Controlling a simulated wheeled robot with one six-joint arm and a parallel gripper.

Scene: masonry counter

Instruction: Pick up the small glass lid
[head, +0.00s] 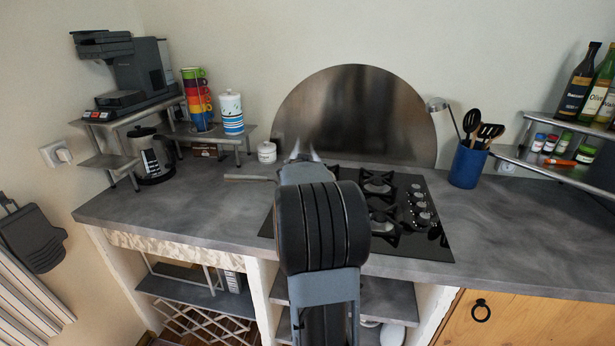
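I cannot make out the small glass lid; my arm covers the left part of the black gas hob (436,243). A light pan-like handle (248,178) sticks out to the left from behind my arm, and whatever it belongs to is hidden. My gripper (305,153) reaches over the back left of the hob, pointing towards the round metal splashback (352,115). Its two fingertips stand apart and nothing shows between them.
A small white lidded jar (267,152) stands left of my gripper. Further left are a coffee pot (152,158), stacked cups (197,100) and a coffee machine (137,75). A blue utensil holder (466,166) stands right. The grey counter's (190,205) front left is clear.

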